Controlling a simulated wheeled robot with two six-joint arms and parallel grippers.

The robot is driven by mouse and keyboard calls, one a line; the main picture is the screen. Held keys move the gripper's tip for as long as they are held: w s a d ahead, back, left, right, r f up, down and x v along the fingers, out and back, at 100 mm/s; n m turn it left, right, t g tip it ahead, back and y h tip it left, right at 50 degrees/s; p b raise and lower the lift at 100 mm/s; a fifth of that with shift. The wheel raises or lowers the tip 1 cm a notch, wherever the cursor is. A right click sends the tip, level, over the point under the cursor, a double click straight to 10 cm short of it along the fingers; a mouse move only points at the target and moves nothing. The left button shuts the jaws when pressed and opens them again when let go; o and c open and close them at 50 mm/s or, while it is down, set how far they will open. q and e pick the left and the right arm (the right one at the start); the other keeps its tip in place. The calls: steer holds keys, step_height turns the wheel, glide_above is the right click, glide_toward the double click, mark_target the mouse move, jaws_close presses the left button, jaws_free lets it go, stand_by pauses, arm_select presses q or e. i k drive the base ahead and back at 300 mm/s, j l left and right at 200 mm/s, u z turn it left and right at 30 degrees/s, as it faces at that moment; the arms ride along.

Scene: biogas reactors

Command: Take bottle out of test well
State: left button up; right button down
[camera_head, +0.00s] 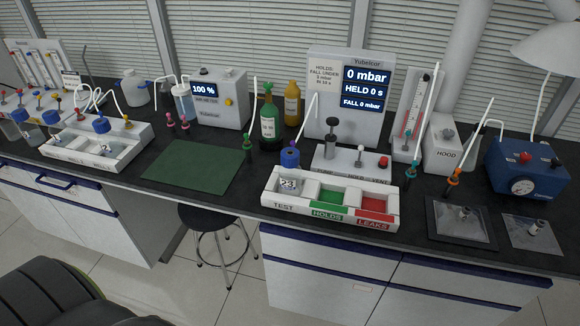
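The bottle (290,170) is a clear bottle with a blue cap and a printed label. It stands upright in the TEST well at the left end of a white three-well tray (284,206) on the dark bench. The well's walls hide the bottle's lower part. The green HOLDS well (330,195) and the red LEAKS well (374,204) look empty. Neither of my grippers shows in the head view.
A tester (348,100) reading 0 mbar stands behind the tray, with a valve block (350,162) in front of it. A green bottle (269,122) and a green mat (195,166) are to the left. A blue gauge box (525,170) is at the right.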

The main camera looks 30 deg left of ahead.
mark_target(289, 179)
steer(key=i+l+u, duration=0.1)
steer(key=u, duration=0.35)
steer(key=i+l+u, duration=0.1)
steer(key=u, duration=0.35)
